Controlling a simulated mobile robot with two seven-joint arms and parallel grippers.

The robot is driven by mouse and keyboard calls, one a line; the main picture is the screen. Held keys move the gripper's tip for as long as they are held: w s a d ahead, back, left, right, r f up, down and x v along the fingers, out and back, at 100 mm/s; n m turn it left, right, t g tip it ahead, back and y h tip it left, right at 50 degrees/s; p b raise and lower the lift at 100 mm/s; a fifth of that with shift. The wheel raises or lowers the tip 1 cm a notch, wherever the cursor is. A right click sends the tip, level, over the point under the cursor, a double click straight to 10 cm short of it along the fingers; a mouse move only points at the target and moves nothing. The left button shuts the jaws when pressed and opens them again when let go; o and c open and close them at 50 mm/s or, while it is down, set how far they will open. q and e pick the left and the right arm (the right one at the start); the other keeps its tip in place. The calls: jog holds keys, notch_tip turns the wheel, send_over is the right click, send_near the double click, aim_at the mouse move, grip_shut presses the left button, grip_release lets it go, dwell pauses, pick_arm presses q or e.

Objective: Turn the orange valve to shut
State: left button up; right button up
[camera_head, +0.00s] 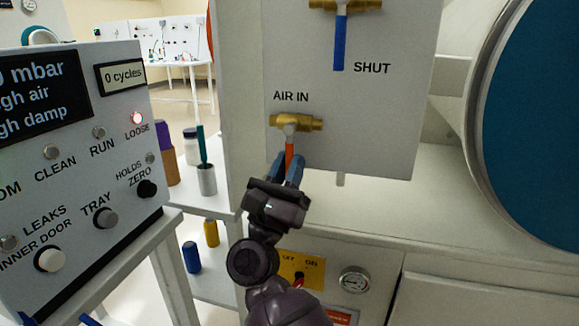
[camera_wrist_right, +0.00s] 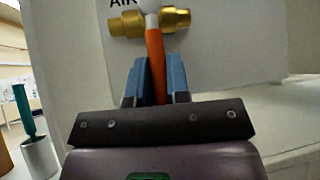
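The orange valve handle (camera_head: 289,154) hangs straight down from a brass valve body (camera_head: 306,123) under the label "AIR IN" on a pale panel. The brass body lies level, so the handle stands across it. My right gripper (camera_head: 286,171) comes up from below with its blue fingers on either side of the handle. In the right wrist view the orange handle (camera_wrist_right: 156,62) runs down between the fingers (camera_wrist_right: 157,82), with no clear gap on either side. The handle's lower end is hidden by the gripper.
Above, a blue handle (camera_head: 339,43) hangs from another brass valve, beside the word "SHUT". A control box (camera_head: 75,200) with knobs and a lit red lamp stands left. A large round blue door (camera_head: 535,125) is at right.

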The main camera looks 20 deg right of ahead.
jog(key=o, duration=0.4)
pick_arm(q)
jog(key=shift+s+f, duration=0.2)
pick_arm(e)
jog(key=shift+a+f, duration=0.15)
pick_arm(q)
jog(key=shift+w+b, duration=0.15)
jog(key=shift+b, duration=0.2)
pick_arm(e)
jog(key=v, duration=1)
jog(key=shift+s+a+f, duration=0.1)
jog(key=shift+s, duration=0.1)
